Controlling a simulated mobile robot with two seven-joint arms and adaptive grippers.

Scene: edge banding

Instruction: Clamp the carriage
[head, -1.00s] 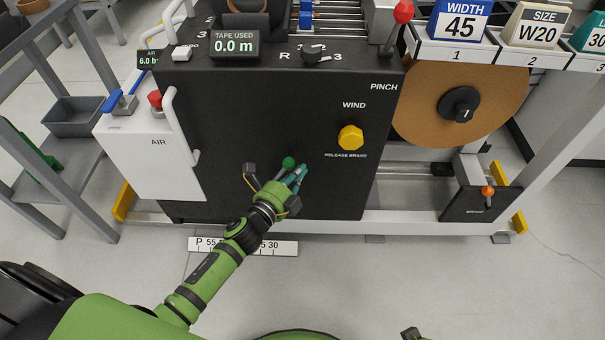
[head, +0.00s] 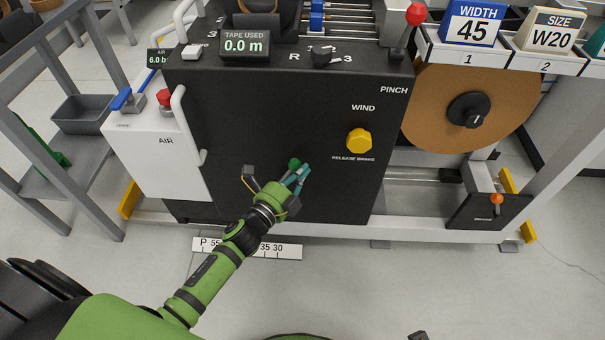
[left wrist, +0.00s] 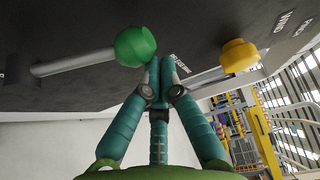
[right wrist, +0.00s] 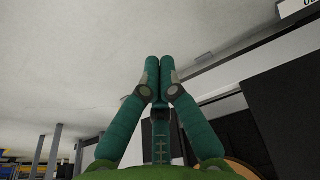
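A lever with a green ball knob (head: 294,163) sits on the black front panel of the machine. In the left wrist view the green knob (left wrist: 135,46) ends a grey rod that runs to the left. My left gripper (head: 304,172) is at the knob in the head view. In the left wrist view its fingers (left wrist: 160,62) are together, with the knob just left of the tips; whether they touch it I cannot tell. My right gripper (right wrist: 158,62) has its fingers together and looks empty. A carriage cannot be clearly made out.
A yellow release-brake knob (head: 359,141) is right of the green knob. A white air box (head: 158,160) stands left of the panel. An orange-knobbed lever (head: 496,199) is low at the right. A red-knobbed lever (head: 416,14) rises at the top. Open floor lies in front.

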